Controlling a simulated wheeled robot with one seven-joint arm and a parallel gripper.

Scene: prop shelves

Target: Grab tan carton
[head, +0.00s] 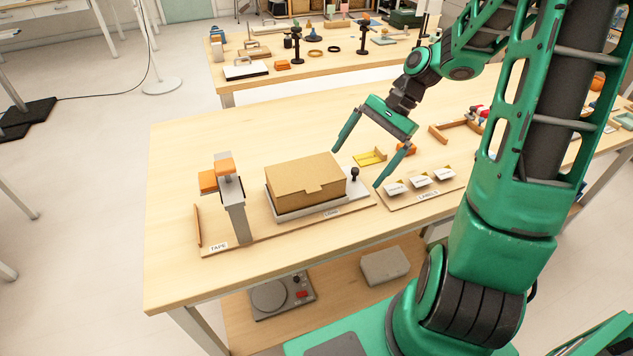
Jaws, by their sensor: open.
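A closed tan carton (305,183) lies in a shallow grey tray (283,215) on the wooden table, in the head view. My gripper (355,168) is above the table at the right of the carton, its fingers spread wide and pointing down. One finger is near the carton's far right edge and the other is farther right, near the label cards. It is open with nothing between the fingers. Whether a fingertip touches anything cannot be told.
A tape dispenser (234,205) stands left of the carton. A black knob (354,174) stands at its right, with a yellow tray (370,157) behind and label cards (420,180) farther right. The table's left front (180,260) is clear.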

